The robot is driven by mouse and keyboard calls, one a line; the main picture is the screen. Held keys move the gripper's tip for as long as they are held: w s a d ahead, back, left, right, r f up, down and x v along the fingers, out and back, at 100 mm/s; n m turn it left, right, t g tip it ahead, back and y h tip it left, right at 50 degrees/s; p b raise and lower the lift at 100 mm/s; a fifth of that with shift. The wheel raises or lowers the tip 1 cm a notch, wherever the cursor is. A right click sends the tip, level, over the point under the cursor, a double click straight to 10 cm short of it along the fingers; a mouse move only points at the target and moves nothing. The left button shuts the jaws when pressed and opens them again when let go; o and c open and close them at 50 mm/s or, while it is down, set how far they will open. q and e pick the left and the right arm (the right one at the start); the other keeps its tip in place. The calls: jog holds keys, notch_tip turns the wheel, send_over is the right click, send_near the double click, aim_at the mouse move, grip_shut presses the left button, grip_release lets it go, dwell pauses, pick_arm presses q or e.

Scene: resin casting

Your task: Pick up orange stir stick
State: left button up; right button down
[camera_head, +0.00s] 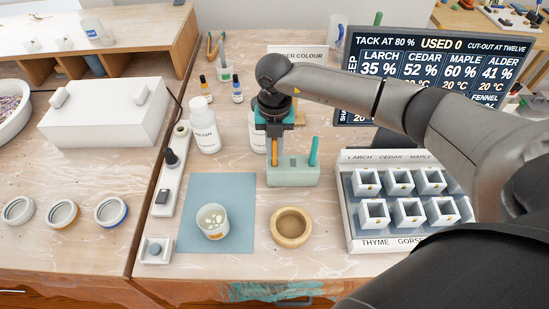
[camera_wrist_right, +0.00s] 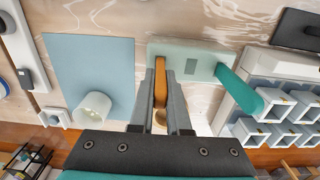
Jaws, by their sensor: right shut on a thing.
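The orange stir stick (camera_head: 274,153) stands upright at the left end of the pale green stick holder (camera_head: 292,174), its lower end reaching the holder. My right gripper (camera_head: 274,135) is above it, pointing down, with its fingers around the upper part of the stick. In the right wrist view the orange stick (camera_wrist_right: 160,85) lies between the two closed fingers (camera_wrist_right: 160,108). A teal stick (camera_head: 313,151) stands at the holder's right end; it also shows in the right wrist view (camera_wrist_right: 236,86). My left gripper is not in view.
A cup (camera_head: 213,222) stands on the blue mat (camera_head: 236,188), left of the holder. A wooden ring-shaped dish (camera_head: 291,227) is in front. A tray of white moulds (camera_head: 346,205) is to the right. White bottles (camera_head: 203,125) stand behind, one partly hidden by my gripper.

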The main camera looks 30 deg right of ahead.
jog(key=shift+r, duration=0.1)
dwell(0.5)
notch_tip(320, 180, up, 20)
jog(key=p, duration=0.2)
dwell(0.5)
